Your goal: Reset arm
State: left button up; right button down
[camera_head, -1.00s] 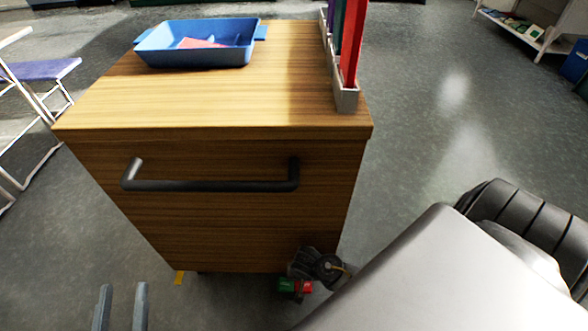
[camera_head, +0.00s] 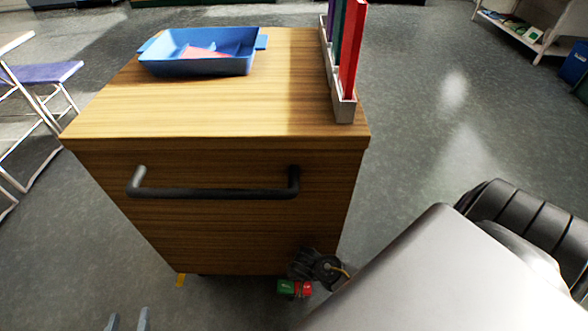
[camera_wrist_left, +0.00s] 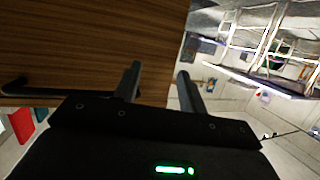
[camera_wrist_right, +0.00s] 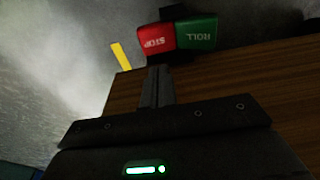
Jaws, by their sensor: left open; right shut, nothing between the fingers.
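My left gripper (camera_head: 128,322) shows only its two fingertips at the bottom left edge of the head view. It is open and empty; its spread fingers also show in the left wrist view (camera_wrist_left: 157,85), beside the wooden cabinet front (camera_wrist_left: 95,35). In the right wrist view my right gripper (camera_wrist_right: 157,72) is shut and empty, just in front of red STOP and green ROLL blocks (camera_wrist_right: 180,36).
A wooden cabinet (camera_head: 240,235) with a dark bar handle (camera_head: 215,192) stands ahead. On it are a blue tray (camera_head: 205,66) and a grey rack (camera_head: 344,108) with upright coloured items. A folding chair (camera_head: 40,90) stands at left. Floor on the right is open.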

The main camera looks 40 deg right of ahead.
pick_arm(q)
jog(key=shift+s+a+f, duration=0.1)
jog(key=shift+a+f, duration=0.15)
jog(key=shift+f, duration=0.2)
dwell(0.3)
